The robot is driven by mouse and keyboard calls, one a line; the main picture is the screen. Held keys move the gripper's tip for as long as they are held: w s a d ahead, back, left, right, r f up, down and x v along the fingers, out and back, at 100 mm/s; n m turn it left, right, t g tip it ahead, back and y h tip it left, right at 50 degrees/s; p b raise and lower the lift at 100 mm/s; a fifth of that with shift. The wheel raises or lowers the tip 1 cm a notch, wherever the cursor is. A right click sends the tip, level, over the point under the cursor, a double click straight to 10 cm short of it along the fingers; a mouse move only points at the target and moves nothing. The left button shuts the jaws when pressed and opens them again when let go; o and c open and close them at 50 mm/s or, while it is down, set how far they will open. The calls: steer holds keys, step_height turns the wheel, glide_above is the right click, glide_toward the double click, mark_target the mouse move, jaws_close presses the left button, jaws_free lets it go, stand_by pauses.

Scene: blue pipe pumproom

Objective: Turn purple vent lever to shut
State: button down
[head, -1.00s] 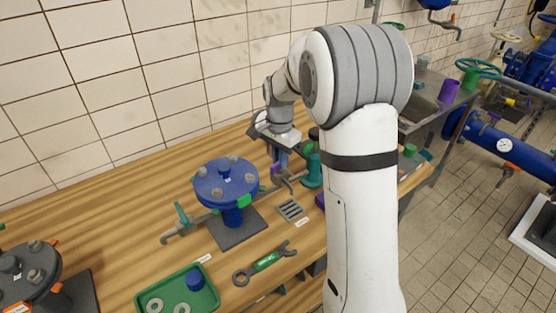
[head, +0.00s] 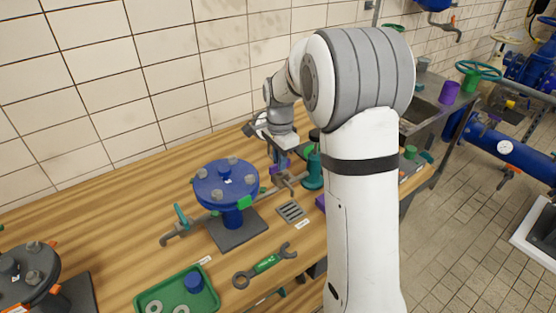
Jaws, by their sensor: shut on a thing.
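The purple vent lever (head: 273,169) shows as a small purple piece on the pipe to the right of the blue flanged unit (head: 226,184). My gripper (head: 280,158) reaches down over it from behind and is shut on it. The fingers and my wrist cover most of the lever, so its exact angle cannot be told. A teal lever (head: 181,215) sits on the pipe's left end, by the grey spout.
A green-handled wrench (head: 265,264), a grey slotted plate (head: 291,211) and a green tray (head: 177,296) with a blue cylinder and rings lie in front. A teal bottle-like part (head: 313,171) stands close right of my gripper. Bare wood lies left of the flanged unit.

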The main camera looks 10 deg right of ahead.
steer(key=c, duration=1.5)
jaws_free()
step_height(320, 180, up, 8)
steer(key=shift+f+b, duration=0.1)
steer(key=shift+b, duration=0.25)
